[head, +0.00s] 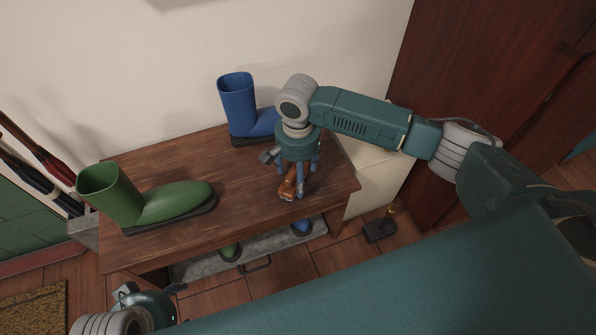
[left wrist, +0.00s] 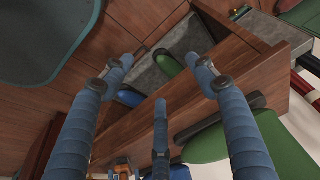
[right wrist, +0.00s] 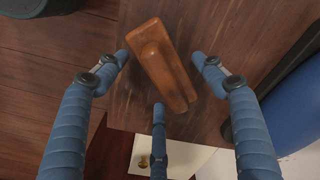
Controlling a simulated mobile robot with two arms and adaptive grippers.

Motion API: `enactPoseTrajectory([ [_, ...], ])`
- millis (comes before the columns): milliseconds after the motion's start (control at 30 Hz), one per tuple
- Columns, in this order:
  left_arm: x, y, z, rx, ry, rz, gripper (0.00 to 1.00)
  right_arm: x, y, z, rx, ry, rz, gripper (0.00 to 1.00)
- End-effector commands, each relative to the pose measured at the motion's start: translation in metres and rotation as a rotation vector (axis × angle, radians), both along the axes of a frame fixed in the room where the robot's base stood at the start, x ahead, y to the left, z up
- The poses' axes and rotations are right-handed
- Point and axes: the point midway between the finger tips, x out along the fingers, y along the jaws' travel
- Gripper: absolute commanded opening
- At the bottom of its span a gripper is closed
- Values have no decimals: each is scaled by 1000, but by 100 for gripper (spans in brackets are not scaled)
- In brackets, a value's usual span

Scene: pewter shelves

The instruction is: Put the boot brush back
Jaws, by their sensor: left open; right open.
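The boot brush, a brown wooden block with a raised ridge (head: 288,189), lies on the dark wooden bench (head: 240,200) near its right end. It also shows in the right wrist view (right wrist: 163,65). My right gripper (head: 296,182) points down over the brush. In the right wrist view its fingers (right wrist: 160,75) are open, spread to either side of the brush; whether they touch it is unclear. My left gripper (head: 150,296) is open and empty, low at the front left, apart from the bench. Its spread fingers show in the left wrist view (left wrist: 160,80).
A green boot (head: 170,203) stands at the bench's left and a blue boot (head: 240,105) at its back. A grey lower tray (head: 200,270) holds more footwear. A dark block (head: 380,230) lies on the floor at right, beside a cream box (head: 370,180). The bench's middle is clear.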

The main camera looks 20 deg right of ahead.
Motion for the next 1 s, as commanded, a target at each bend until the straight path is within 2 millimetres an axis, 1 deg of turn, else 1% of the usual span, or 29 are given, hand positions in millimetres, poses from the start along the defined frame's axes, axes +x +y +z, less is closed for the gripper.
enactPoseTrajectory([
  [133, -2, 0, -2, 1, 6, 0, 58, 0, 0, 2, 0, 0, 0, 68],
  [167, -3, 0, 2, -1, 4, 1, 58, 0, 0, 3, -1, -1, 0, 68],
  [200, 0, -1, 7, -3, -4, 0, 58, 0, 0, 10, 1, -1, 0, 68],
  [267, 2, -1, -4, -2, 5, 0, 58, 0, 1, 18, 1, -1, 1, 68],
  [400, 9, -2, -31, -1, 22, -2, 58, 0, 1, 43, 1, -1, 1, 68],
  [700, 11, -4, -93, 1, 54, -7, 58, 0, 1, 95, 1, -1, 1, 68],
  [833, 9, -4, -112, 2, 62, -9, 58, 0, 1, 111, 1, 0, 1, 68],
  [1000, 7, -4, -125, 2, 66, -10, 58, 0, 1, 122, 1, 1, 0, 68],
])
